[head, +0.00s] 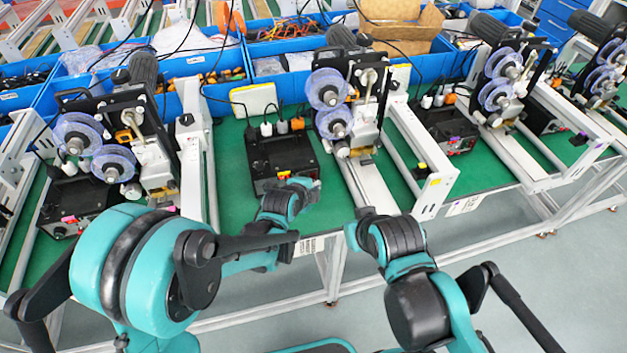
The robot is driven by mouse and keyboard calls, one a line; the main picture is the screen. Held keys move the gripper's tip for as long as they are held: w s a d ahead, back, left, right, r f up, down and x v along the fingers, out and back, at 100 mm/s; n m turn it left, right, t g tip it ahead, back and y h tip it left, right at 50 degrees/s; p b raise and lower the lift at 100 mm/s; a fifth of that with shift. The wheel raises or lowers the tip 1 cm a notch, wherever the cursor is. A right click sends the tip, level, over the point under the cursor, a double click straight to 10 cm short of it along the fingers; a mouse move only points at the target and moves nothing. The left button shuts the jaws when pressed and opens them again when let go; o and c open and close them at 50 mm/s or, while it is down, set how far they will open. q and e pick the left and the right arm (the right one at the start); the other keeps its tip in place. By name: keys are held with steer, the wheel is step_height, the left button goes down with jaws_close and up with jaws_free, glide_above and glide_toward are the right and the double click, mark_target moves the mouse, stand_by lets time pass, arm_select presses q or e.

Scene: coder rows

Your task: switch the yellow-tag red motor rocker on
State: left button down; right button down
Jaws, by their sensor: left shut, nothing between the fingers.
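A black control box (268,150) stands on the green bench top in the middle, with a small red rocker (284,174) low on its front face. My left gripper (304,187) is shut and empty, close in front of the box's lower right front. It hides part of that face; I cannot tell whether it touches the box or how the rocker is set. My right gripper (364,212) is near the bench's front edge, its fingers unclear.
Similar stations stand on both sides, with a black box (75,200) at left and another (447,128) at right. A coder machine with clear purple reels (328,88) stands behind and right of the middle box. Blue bins (225,60) line the back.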

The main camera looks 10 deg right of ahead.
arm_select(q)
steer(key=shift+w, duration=0.3)
steer(key=shift+s, duration=0.2)
stand_by(0.4)
steer(key=shift+s+r, duration=0.1)
steer(key=shift+s, duration=0.5)
steer(key=shift+s+d+r, duration=0.1)
steer(key=shift+s+r, duration=0.1)
steer(key=shift+s, duration=1.05)
steer(key=shift+s+r, duration=0.2)
steer(key=shift+s, duration=1.05)
